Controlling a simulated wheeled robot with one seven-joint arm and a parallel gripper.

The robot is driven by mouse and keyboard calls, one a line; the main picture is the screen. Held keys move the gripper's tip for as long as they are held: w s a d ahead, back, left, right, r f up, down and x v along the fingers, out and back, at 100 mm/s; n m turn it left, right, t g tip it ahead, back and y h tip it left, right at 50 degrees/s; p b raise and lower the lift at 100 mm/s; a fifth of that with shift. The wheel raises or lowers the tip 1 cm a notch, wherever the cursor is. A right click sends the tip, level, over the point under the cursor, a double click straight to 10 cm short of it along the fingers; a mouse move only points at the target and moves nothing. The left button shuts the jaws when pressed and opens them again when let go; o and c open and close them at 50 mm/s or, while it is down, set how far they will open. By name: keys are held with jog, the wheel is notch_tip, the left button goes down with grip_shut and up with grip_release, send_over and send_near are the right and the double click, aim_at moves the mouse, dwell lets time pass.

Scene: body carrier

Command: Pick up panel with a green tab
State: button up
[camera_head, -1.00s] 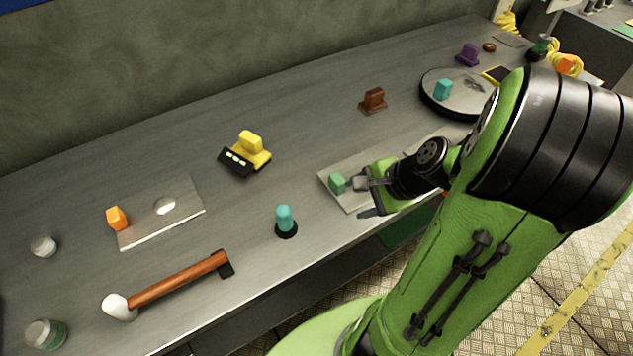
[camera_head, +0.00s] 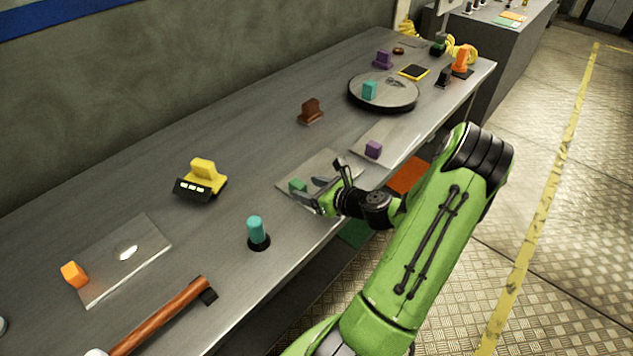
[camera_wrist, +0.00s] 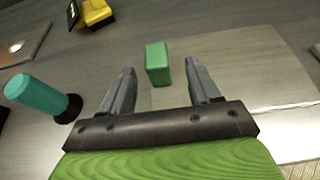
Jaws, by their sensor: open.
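The panel (camera_head: 325,165) is a thin, flat grey plate lying on the workbench, with a green tab (camera_head: 297,186) standing up near its left end. In the wrist view the green block-shaped tab (camera_wrist: 158,63) is upright, a little ahead of the fingertips and between their lines. The panel (camera_wrist: 235,65) spreads to the right of the tab there. My gripper (camera_head: 318,192) is low over the panel's near side, just right of the tab. Its two fingers are apart and empty in the wrist view (camera_wrist: 160,80). My gripper hides part of the panel in the head view.
Another panel with a purple tab (camera_head: 373,149) lies to the right. A teal knob on a black base (camera_head: 256,232) stands to the left, near the bench edge. A panel with an orange tab (camera_head: 74,274), a hammer (camera_head: 165,315) and a yellow item (camera_head: 203,178) lie farther left.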

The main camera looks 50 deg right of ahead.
aim_at(304, 188)
jog(key=x, duration=0.2)
jog(key=b+x, duration=0.1)
jog(key=x, duration=0.2)
jog(key=shift+w+a+f, duration=0.1)
jog(key=shift+a+f, duration=0.05)
jog(key=shift+a, duration=0.05)
grip_shut()
